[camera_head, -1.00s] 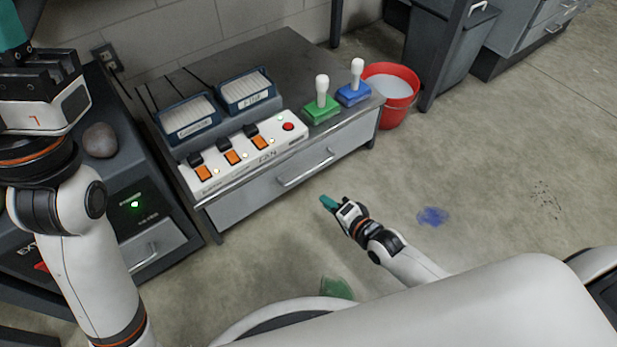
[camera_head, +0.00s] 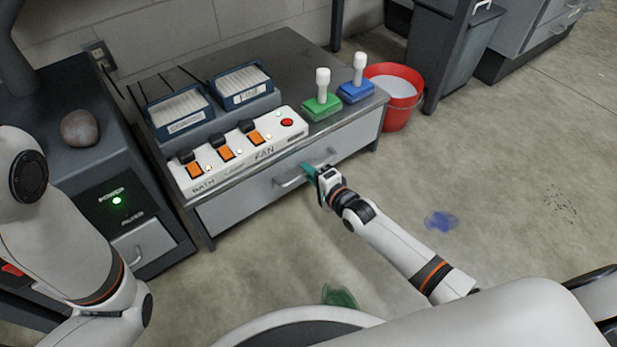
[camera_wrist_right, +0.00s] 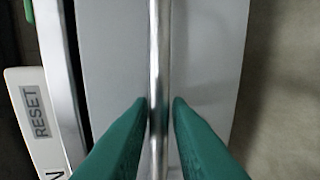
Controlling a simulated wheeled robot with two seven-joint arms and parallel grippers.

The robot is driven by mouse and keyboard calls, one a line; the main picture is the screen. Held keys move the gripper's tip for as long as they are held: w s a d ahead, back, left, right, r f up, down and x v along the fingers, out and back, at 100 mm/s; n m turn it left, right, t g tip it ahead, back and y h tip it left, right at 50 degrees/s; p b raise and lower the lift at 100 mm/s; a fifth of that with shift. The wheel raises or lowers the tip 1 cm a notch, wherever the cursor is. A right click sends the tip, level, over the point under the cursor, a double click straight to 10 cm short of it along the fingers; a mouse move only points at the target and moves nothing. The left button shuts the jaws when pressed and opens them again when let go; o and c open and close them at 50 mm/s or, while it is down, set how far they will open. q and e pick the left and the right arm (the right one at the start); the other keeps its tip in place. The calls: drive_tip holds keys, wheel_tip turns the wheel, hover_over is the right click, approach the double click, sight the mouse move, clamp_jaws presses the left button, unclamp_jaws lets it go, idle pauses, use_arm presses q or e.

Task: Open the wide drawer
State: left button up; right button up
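The wide drawer (camera_head: 252,203) is the grey front under the table top, and it looks shut in the head view. Its long metal bar handle (camera_head: 291,184) runs along the front. My right gripper (camera_head: 307,170) is at the handle. In the right wrist view the drawer front (camera_wrist_right: 205,60) fills the middle, and the handle (camera_wrist_right: 158,50) runs vertically between the two green fingertips (camera_wrist_right: 160,102). Narrow gaps seem to show on both sides of the bar, so the fingers straddle it without a visible grip. My left arm is at the left edge; its gripper is out of view.
The white switch panel (camera_head: 230,165) sits above the drawer. Green (camera_head: 322,106) and blue (camera_head: 356,90) joysticks and two blue trays stand on the table. A red bucket (camera_head: 398,117) is at its right. A dark cabinet (camera_head: 95,165) with a stone stands left.

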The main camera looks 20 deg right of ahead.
drive_tip(key=shift+w+a, duration=0.1)
drive_tip(key=shift+w, duration=0.25)
clamp_jaws()
